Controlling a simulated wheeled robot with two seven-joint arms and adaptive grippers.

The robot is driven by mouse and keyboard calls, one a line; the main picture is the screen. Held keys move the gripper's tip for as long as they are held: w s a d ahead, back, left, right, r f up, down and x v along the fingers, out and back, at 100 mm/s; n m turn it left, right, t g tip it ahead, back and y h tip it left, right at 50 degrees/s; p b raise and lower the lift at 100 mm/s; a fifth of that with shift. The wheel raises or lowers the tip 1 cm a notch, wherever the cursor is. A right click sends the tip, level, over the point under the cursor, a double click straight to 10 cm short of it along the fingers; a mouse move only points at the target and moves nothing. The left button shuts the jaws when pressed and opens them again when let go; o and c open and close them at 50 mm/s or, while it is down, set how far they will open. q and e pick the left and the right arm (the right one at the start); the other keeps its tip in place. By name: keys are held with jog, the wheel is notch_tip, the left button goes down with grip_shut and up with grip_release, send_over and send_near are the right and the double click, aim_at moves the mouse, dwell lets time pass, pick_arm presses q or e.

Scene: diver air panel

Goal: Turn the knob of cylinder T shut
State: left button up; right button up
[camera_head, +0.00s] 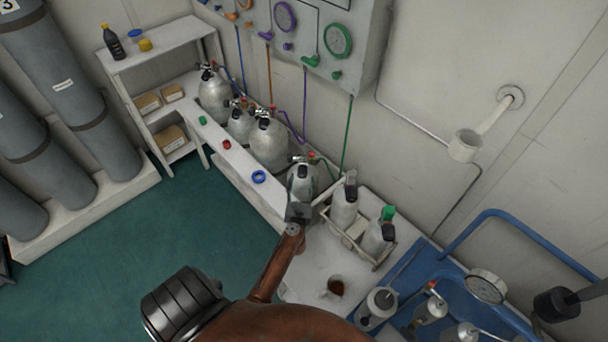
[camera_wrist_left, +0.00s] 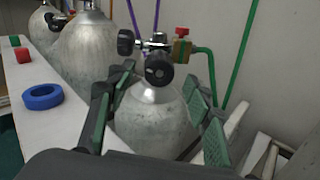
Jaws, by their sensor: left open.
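A silver cylinder (camera_head: 301,182) with a green hose stands at the near end of the row in the head view. No letter is readable on it, so I cannot tell whether it is cylinder T. In the left wrist view this cylinder (camera_wrist_left: 152,117) carries a valve with a round black knob (camera_wrist_left: 159,68) facing me and another black knob (camera_wrist_left: 126,42) on its left. My left gripper (camera_head: 298,208) is open in front of this cylinder. In the wrist view its green-padded fingers (camera_wrist_left: 162,90) are spread to either side of the cylinder's neck, below the facing knob. My right gripper is not in view.
More silver cylinders (camera_head: 268,145) stand behind a white ledge (camera_head: 240,160) bearing a blue ring (camera_head: 259,177) and red and green caps. A crate (camera_head: 350,238) with two small bottles is close on the right. The gauge panel (camera_head: 350,75) hangs above. The green floor (camera_head: 170,235) is clear.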

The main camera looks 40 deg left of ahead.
aim_at(302, 176)
pick_arm(q)
jog(key=shift+x, duration=1.2)
jog(key=shift+w+a, duration=0.15)
jog(key=shift+a, duration=0.15)
jog(key=shift+w+a, duration=0.1)
jog(key=shift+w, duration=0.05)
jog(key=c, duration=1.2)
jog(key=shift+o, duration=0.2)
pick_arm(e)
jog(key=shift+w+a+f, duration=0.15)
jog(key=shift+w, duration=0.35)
